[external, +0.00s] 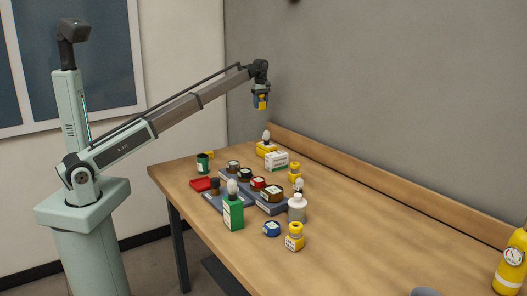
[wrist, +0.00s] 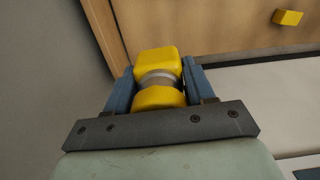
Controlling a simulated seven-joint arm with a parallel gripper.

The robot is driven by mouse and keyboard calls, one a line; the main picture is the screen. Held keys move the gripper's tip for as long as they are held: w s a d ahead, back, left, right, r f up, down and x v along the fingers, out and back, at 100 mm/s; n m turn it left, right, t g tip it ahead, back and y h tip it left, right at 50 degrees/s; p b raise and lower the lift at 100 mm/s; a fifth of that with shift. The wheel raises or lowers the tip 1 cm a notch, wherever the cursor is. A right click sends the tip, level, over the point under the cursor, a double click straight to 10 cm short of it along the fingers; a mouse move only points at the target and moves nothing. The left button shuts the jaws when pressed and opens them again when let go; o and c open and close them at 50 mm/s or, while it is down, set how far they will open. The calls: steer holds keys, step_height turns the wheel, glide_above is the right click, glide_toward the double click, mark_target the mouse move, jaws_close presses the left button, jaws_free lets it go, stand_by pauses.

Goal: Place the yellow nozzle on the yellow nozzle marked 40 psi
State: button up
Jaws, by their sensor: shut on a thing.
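My gripper (external: 261,104) is high above the far left part of the table, shut on a yellow nozzle (external: 262,101). In the wrist view the yellow nozzle (wrist: 155,64) sits between the two blue-grey fingers, with a metallic band around its middle. A yellow bottle with a round gauge (external: 513,256) stands at the right edge of the external view. Two small yellow containers (external: 294,243) (external: 295,176) with pale labels stand on the table. I cannot read a 40 psi mark on any of them.
A low wooden ledge (external: 400,195) runs along the wall. The table's right middle is clear.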

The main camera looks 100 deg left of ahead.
steer(key=shift+w+d+r, duration=0.15)
steer(key=shift+d+r, duration=0.05)
steer(key=shift+r, duration=0.45)
steer(key=shift+w+d+r, duration=0.15)
steer(key=shift+r, duration=0.45)
steer(key=w+d+m, duration=0.3)
steer(key=w+d, duration=0.5)
steer(key=d, duration=0.6)
steer(key=w+d+m, duration=0.3)
steer(key=w+d, duration=0.5)
steer(key=d, duration=0.5)
steer(key=w+d+m, duration=0.3)
steer(key=w+d, duration=0.5)
steer(key=d, duration=0.6)
steer(key=m, duration=0.9)
glide_above(296, 225)
step_height(296, 225, down, 4)
steer(key=shift+f, duration=5.65)
steer(key=shift+f, duration=0.15)
